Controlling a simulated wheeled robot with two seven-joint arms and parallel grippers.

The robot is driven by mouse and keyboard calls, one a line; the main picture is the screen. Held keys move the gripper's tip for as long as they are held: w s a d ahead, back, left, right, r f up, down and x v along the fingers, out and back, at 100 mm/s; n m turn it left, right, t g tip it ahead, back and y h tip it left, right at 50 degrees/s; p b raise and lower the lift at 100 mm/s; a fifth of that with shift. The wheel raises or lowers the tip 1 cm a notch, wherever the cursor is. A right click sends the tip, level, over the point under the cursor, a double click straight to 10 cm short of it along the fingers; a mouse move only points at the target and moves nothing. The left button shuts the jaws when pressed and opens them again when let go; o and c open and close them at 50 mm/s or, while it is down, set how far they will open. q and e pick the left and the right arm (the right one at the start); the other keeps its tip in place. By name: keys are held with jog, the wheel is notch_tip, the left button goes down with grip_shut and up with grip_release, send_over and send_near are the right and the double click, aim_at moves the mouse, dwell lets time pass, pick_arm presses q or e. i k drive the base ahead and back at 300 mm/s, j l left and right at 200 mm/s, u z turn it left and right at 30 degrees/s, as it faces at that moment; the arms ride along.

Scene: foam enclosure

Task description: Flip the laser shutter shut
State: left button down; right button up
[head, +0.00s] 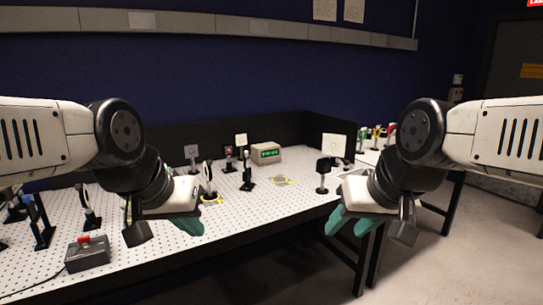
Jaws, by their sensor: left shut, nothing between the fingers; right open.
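Several small black post-mounted optics stand on the white perforated optical table (130,215). I cannot tell for sure which one is the laser shutter; one black-headed mount (323,172) stands near the table's right part, and another dark mount (248,175) stands near the middle. My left gripper (188,224), with teal fingers, is shut and empty above the table's front edge. My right gripper (350,224) is open and empty, in front of the table's right part. Both are apart from the mounts, and the arms hide parts of the table.
A grey box with a red button (88,252) sits at the front left. A box with a green display (266,154) stands at the back. White square panels (335,148) stand on posts. Low black walls edge the table's back. Floor at right is clear.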

aim_at(31, 208)
jog(key=u, duration=1.8)
jog(key=i+j+u, duration=0.2)
jog(key=u, duration=0.2)
jog(key=i+j+u, duration=0.15)
jog(key=u, duration=0.3)
jog(key=i, duration=0.1)
